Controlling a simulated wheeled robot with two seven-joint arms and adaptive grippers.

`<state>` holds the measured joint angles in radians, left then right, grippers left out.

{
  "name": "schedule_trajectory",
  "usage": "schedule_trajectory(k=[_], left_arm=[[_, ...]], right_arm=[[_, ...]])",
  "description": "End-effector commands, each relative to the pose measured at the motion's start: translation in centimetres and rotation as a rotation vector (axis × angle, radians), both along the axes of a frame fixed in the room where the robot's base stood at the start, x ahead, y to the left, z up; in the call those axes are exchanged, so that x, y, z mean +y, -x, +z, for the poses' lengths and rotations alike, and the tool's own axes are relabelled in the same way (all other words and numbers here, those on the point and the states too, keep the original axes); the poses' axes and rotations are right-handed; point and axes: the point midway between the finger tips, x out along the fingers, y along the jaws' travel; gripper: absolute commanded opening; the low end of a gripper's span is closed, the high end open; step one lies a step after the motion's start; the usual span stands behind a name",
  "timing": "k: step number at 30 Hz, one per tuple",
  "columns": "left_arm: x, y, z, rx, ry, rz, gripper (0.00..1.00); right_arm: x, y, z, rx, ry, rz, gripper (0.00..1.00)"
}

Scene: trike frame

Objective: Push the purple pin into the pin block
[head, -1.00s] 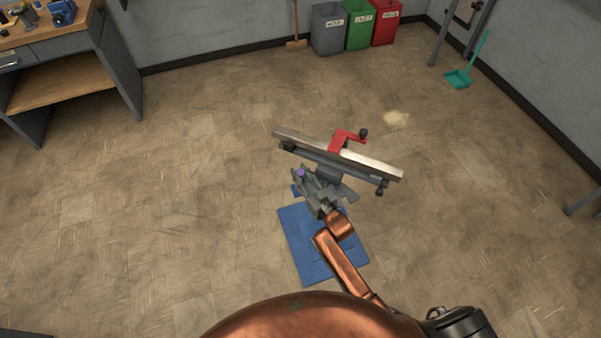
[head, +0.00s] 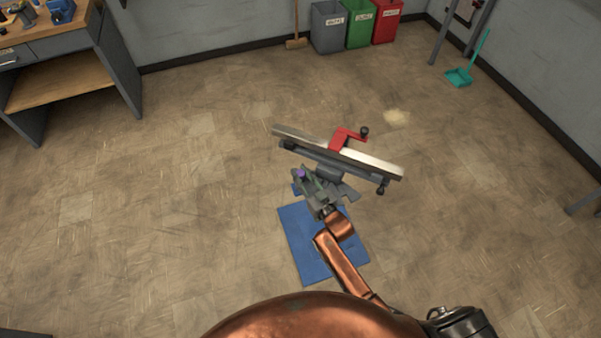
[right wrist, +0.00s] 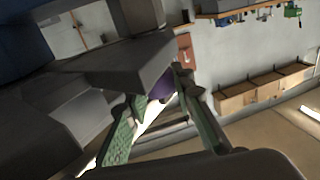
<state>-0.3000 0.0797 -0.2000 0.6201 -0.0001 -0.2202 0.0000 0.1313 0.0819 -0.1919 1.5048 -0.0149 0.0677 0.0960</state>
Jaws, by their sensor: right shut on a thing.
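The purple pin (head: 301,173) shows as a small purple spot at the fingers of my right gripper (head: 309,180) in the head view. In the right wrist view the purple pin (right wrist: 162,88) sits between the green-padded fingers of the right gripper (right wrist: 158,98), which is shut on it. A grey block-like part (right wrist: 125,62) stands close above the fingers there; I cannot tell whether it is the pin block or whether the pin touches it. My left gripper is not in view.
A grey stand with a long metal bar (head: 375,165) and a red clamp (head: 345,138) is just beyond the gripper. A blue mat (head: 300,245) lies under my right arm. A workbench (head: 60,85) is at far left, bins (head: 358,25) at the back.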

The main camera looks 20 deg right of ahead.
Motion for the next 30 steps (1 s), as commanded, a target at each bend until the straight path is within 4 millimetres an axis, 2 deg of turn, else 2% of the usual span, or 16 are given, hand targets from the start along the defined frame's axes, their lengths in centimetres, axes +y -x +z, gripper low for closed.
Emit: schedule_trajectory(k=[22, 23, 30], left_arm=[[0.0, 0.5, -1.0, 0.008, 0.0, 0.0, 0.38], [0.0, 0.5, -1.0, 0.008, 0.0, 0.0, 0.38], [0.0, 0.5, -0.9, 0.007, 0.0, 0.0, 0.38]], right_arm=[[0.0, 0.0, -1.9, 0.001, 0.0, 0.0, 0.0], [0.0, 0.0, -1.9, 0.001, 0.0, 0.0, 0.24], [0.0, 0.0, -1.9, 0.003, 0.0, 0.0, 0.4]])
